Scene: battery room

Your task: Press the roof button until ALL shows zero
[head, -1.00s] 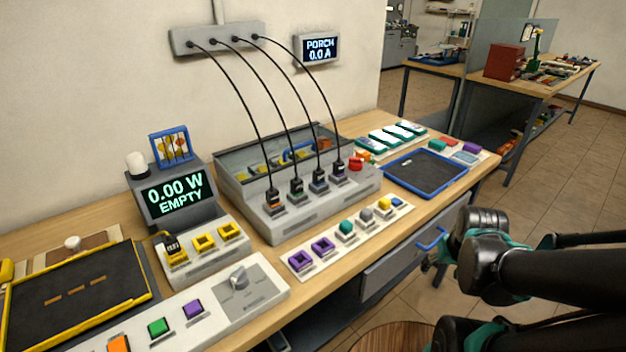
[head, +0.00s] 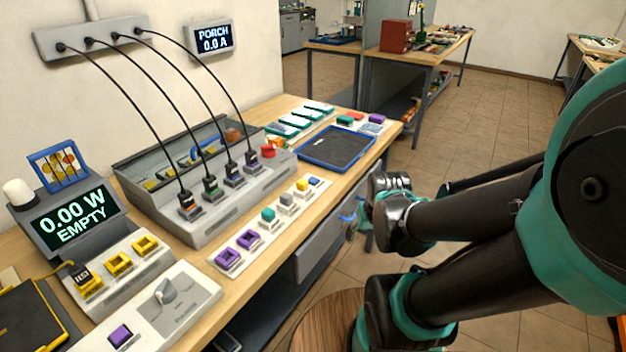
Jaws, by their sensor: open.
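A small wall display (head: 211,39) reads "PORCH 0.0 A". A larger display (head: 70,220) on the bench reads "0.00 W EMPTY". No display in view reads "ALL", and no button is legibly marked roof. A purple square button (head: 120,335) sits on a pale panel (head: 190,301) with a grey knob (head: 165,291) at the lower left. My arm reaches in from the right, over the floor beside the bench. I cannot make out my gripper's fingers.
A grey case (head: 215,226) on the bench has several black cables plugged in, running up to a wall box (head: 90,38). A red knob (head: 268,151) sits at its right end. A blue-rimmed tray (head: 372,146) lies beyond. Open tiled floor (head: 500,110) is at the right.

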